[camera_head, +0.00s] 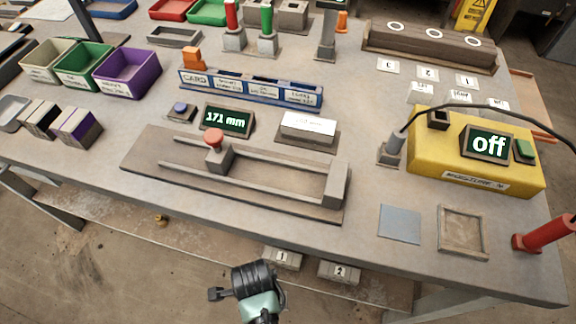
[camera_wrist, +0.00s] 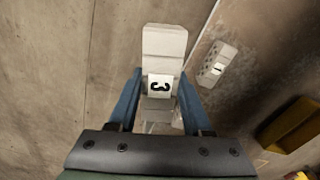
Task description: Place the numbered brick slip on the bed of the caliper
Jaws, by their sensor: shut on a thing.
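The caliper (camera_head: 262,196) lies on the workbench in the head view, a long grey bed with rails, a red-knobbed slider (camera_head: 215,140) and a fixed block at its right end. Its display (camera_head: 227,120) reads 171 mm. My gripper (camera_wrist: 160,102) is shut on a pale grey brick slip (camera_wrist: 165,42) labelled 3, held between the blue fingers in the wrist view. In the head view my wrist is low, in front of the bench's front edge, and the fingers and held slip are hidden. Slip 1 (camera_head: 283,257) and slip 2 (camera_head: 338,271) lie below the bench edge; slip 1 also shows in the wrist view (camera_wrist: 217,64).
A white-topped block (camera_head: 308,126) and a blue card rack (camera_head: 250,88) stand behind the caliper. A yellow moisture meter (camera_head: 478,178) reading off stands to its right, near a blue square (camera_head: 399,223) and an empty frame (camera_head: 462,231). Bench surface in front of the caliper is clear.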

